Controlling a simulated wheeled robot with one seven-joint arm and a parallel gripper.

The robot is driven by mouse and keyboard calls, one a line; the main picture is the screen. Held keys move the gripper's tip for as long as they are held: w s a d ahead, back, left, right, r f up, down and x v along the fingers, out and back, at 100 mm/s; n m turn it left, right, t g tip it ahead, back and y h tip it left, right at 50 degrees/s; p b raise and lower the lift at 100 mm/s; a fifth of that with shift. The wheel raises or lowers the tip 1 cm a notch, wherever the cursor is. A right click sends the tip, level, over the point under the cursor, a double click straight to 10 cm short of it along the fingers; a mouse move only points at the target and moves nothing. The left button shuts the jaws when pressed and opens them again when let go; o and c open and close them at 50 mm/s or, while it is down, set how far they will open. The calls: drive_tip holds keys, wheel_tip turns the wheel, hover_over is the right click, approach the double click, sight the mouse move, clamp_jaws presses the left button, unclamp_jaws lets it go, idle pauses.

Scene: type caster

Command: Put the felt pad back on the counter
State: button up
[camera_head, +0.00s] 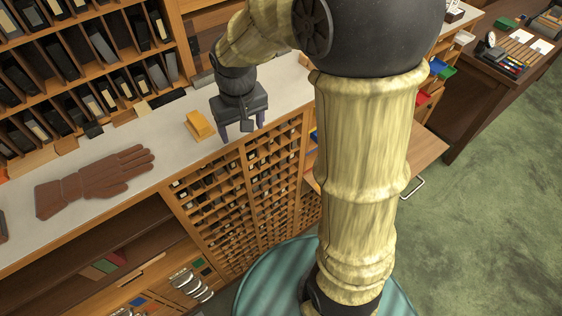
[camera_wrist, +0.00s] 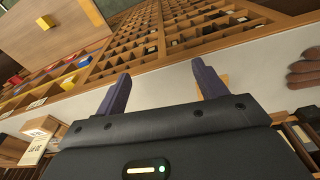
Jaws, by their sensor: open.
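My gripper (camera_head: 242,131) points down over the front edge of the pale counter (camera_head: 170,158), beside the case front. It is open, and the wrist view shows nothing between its two purple fingers (camera_wrist: 160,70). A yellow-orange block (camera_head: 199,125) lies on the counter just left of my gripper. A small orange part shows behind the right finger in the wrist view (camera_wrist: 225,80). I cannot tell for sure which thing is the felt pad; no piece is plainly felt.
A brown glove (camera_head: 95,181) lies on the counter further left. Shelves of dark slabs (camera_head: 75,70) stand behind. A compartmented type case (camera_head: 235,205) forms the counter front. An open drawer with a handle (camera_head: 412,188) juts out right of my arm. Green floor lies right.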

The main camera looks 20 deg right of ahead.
drive_tip(key=s+d+f+m, duration=0.1)
drive_tip(key=s+d+f, duration=0.1)
drive_tip(key=s, duration=0.3)
drive_tip(key=s+d+f+t, duration=0.1)
drive_tip(key=s+d+f, duration=0.1)
drive_tip(key=s+d, duration=0.2)
drive_tip(key=shift+s+f+m, duration=0.4)
drive_tip(key=shift+s, duration=0.1)
